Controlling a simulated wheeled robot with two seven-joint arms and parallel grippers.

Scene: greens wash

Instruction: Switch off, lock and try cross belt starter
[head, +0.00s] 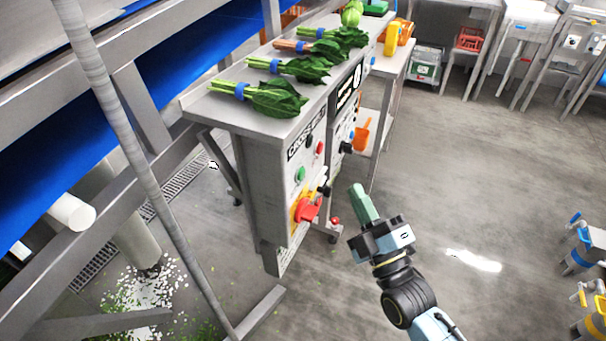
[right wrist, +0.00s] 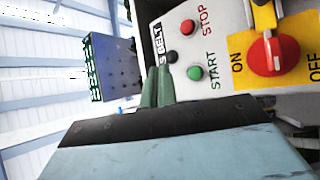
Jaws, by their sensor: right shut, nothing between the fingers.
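The cross belt starter (head: 274,220) is a grey cabinet with a lettered front at the picture's middle. Its red rotary switch (head: 307,210) sits on a yellow plate (head: 295,212). My right gripper (head: 358,189) is shut and empty, apart from and right of the panel. My left gripper is out of view.
Leafy green bunches (head: 262,96) with blue bands lie on the cabinet's top. A second panel (head: 345,115) adjoins behind. An orange scoop (head: 362,134) hangs further back. Valves (head: 580,258) stand at the right edge. Floor (head: 470,180) right of my gripper is clear.

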